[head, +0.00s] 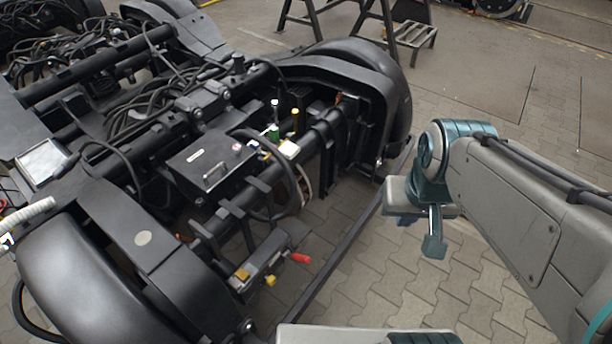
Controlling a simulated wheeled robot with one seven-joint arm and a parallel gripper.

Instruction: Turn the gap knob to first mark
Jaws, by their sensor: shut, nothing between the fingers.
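A black bogie fills the left of the head view. A small grey box (262,262) is fixed low on its near side. A red knob or handle (300,258) sticks out from the box toward the right, with a small yellow knob (271,281) below it. I cannot tell which of them is the gap knob, and no marks can be read at this size. My gripper (434,247) is to the right of the box, pointing down over the paving, shut and empty. It is well apart from both knobs.
A dark rail (352,238) runs along the bogie's near side, between the box and my gripper. A black lidded box with a handle (212,167) and cables sit on the bogie. A metal step stand (412,36) is at the back. The paving below my gripper is clear.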

